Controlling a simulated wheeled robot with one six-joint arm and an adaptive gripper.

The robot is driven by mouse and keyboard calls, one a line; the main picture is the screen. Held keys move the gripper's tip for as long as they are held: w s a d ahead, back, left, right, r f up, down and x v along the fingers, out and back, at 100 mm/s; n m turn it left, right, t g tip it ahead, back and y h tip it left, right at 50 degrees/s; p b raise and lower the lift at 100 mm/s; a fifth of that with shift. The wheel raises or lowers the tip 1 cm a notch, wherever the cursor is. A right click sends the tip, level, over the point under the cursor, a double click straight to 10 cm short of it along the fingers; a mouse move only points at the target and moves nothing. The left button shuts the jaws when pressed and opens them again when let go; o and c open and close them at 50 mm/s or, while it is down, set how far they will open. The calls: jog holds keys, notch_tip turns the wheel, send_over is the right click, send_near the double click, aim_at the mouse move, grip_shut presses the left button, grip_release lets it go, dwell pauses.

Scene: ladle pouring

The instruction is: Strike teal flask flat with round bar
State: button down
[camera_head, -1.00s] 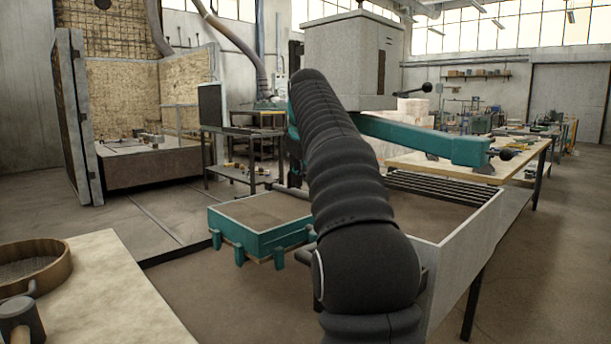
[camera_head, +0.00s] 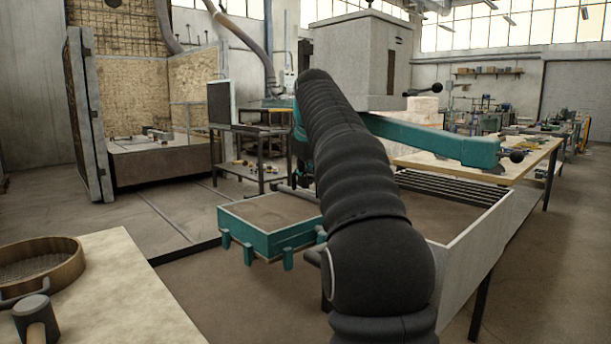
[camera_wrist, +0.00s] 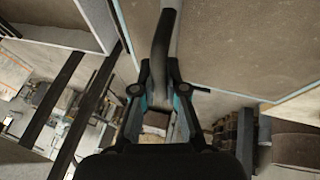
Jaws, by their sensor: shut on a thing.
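The teal flask (camera_head: 262,243) is a shallow square box with several teal lugs along its lower edge. Brown sand fills it to about its rim in the head view. In the wrist view, its sandy top and pale rim (camera_wrist: 188,80) lie to the right, close beyond the fingers. My gripper (camera_wrist: 159,72) is shut on the round bar (camera_wrist: 164,38), a dark rod running up the wrist picture. In the head view my black-sleeved arm hides the gripper. A short grey piece of the bar (camera_head: 292,191) shows left of the arm, by the flask's far edge.
A pale-walled sand bin with dark slats (camera_head: 470,187) stands right of the flask. A wooden table (camera_head: 530,150) lies beyond it. A pale bench (camera_head: 110,290) at front left holds a round sieve (camera_head: 40,262) and a mallet (camera_head: 33,312). Open floor lies left of the flask.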

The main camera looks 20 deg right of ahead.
jog(key=shift+f, duration=0.1)
jog(key=shift+s+a, duration=0.25)
jog(key=shift+a, duration=0.55)
jog(key=shift+s+a, duration=0.2)
jog(key=shift+a, duration=0.6)
jog(key=shift+r, duration=0.2)
jog(key=shift+d+r+y+p, duration=0.1)
jog(key=shift+d+y+p, duration=0.35)
jog(key=shift+p, duration=0.3)
jog(key=shift+a, duration=0.3)
jog(key=shift+s+a+b, duration=0.2)
jog(key=shift+s+a, duration=0.1)
jog(key=shift+a, duration=0.55)
jog(key=shift+s+a+b, duration=0.2)
jog(key=shift+s+a, duration=0.05)
jog(key=shift+a, duration=0.55)
jog(key=shift+d+g+y+p, duration=0.15)
jog(key=shift+g+y+p, duration=0.15)
jog(key=shift+y+p, duration=0.1)
jog(key=shift+f, duration=0.2)
